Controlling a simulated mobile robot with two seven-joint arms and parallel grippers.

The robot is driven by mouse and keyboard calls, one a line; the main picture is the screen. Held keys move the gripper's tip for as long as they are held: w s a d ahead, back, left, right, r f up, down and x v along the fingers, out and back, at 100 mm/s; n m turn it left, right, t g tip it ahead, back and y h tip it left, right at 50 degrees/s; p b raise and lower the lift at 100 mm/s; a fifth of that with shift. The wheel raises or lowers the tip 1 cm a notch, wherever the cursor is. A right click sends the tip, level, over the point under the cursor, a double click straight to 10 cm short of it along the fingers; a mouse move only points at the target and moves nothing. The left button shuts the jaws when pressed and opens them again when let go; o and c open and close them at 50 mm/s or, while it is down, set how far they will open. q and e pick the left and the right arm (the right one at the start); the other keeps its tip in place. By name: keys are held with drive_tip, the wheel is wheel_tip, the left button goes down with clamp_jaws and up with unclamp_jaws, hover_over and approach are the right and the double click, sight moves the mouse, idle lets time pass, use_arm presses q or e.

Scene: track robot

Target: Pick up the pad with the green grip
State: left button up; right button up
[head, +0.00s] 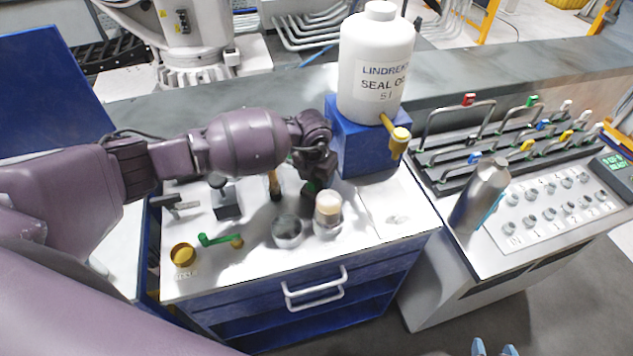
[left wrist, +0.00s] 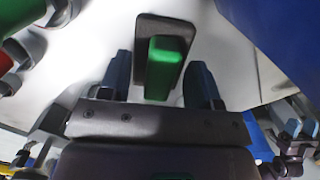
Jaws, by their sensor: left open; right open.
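The pad with the green grip shows in the left wrist view: a green block grip (left wrist: 164,68) stands on a dark rectangular pad (left wrist: 180,30) on the white top. My left gripper (left wrist: 161,82) is open, with one finger on each side of the grip and gaps showing. In the head view my left gripper (head: 316,184) points down near the blue stand and largely hides the pad. I cannot tell its height over the top. The two fingertips of my right gripper (head: 495,349) show apart and empty at the bottom edge.
A white bottle (head: 376,70) with a brass tap stands on a blue block (head: 365,150). Close by are a cream-topped jar (head: 328,208), a glass dish (head: 287,231) and a dark block (head: 228,205). A silver flask (head: 482,195) stands on the right console.

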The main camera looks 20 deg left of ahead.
use_arm(q)
drive_tip(key=shift+c, duration=0.4)
clamp_jaws()
drive_tip(key=shift+r, duration=0.15)
